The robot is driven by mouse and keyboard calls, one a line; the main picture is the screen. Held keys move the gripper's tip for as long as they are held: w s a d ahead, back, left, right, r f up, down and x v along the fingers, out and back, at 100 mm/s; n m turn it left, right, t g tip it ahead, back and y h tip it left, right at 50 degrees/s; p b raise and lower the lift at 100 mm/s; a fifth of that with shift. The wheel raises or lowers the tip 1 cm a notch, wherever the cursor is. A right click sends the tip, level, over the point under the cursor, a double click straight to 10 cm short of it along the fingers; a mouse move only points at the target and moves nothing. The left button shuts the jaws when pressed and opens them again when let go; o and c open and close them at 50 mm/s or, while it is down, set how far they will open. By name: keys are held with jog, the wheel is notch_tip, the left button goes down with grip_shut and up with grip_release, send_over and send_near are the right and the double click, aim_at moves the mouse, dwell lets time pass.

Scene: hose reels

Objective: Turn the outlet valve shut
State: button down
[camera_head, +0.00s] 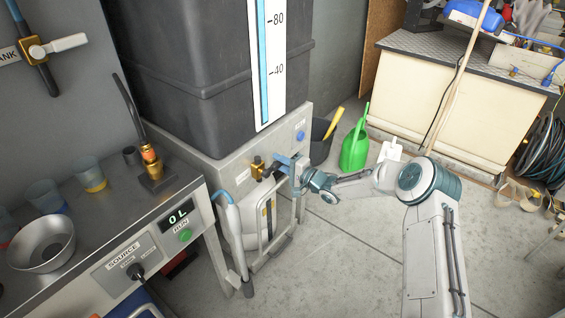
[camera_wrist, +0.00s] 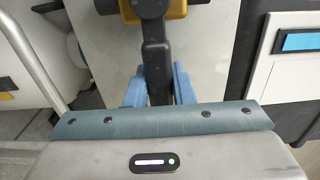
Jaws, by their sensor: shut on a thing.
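The outlet valve has a brass body (camera_head: 257,167) on the front of the stand under the dark tank, left of my gripper. In the wrist view its brass body (camera_wrist: 165,10) is at the top edge, with a black lever (camera_wrist: 155,50) running down from it. My gripper (camera_head: 283,163) reaches in from the right. Its blue fingers (camera_wrist: 158,88) are on either side of the black lever and shut on it. The lever's lower end is hidden behind the gripper's body in the wrist view.
A metal bench (camera_head: 120,205) with cups, a bowl and a green button stands at the left. A grey-handled hose nozzle (camera_head: 232,235) hangs beside the valve. A green watering can (camera_head: 354,150) stands on the floor behind my arm. Open floor lies at the front right.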

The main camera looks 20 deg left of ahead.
jog(key=c, duration=1.2)
grip_release()
jog(key=shift+f, duration=0.1)
jog(key=shift+c, duration=0.2)
jog(key=p+v, duration=0.1)
jog(key=v, duration=1.3)
jog(key=shift+a+p, duration=0.1)
jog(key=shift+p, duration=0.2)
jog(key=s+d+r+n+t+h+p, duration=0.25)
jog(key=d+r+h+p, duration=0.65)
jog(key=d+r+h, duration=0.95)
jog(key=s+d+r+g+p, duration=0.1)
jog(key=s+d+r+p, duration=0.1)
jog(key=s+d+r, duration=0.45)
jog(key=s+d+r+g+p, duration=0.2)
jog(key=s+d+r+p, duration=0.1)
jog(key=s+r, duration=0.55)
jog(key=s+r+n+g+y+p, duration=0.1)
jog(key=s+r+g+p, duration=0.1)
jog(key=s, duration=1.3)
jog(key=shift+r+g+p, duration=0.4)
jog(key=shift+r+g, duration=0.05)
jog(key=shift+r, duration=0.5)
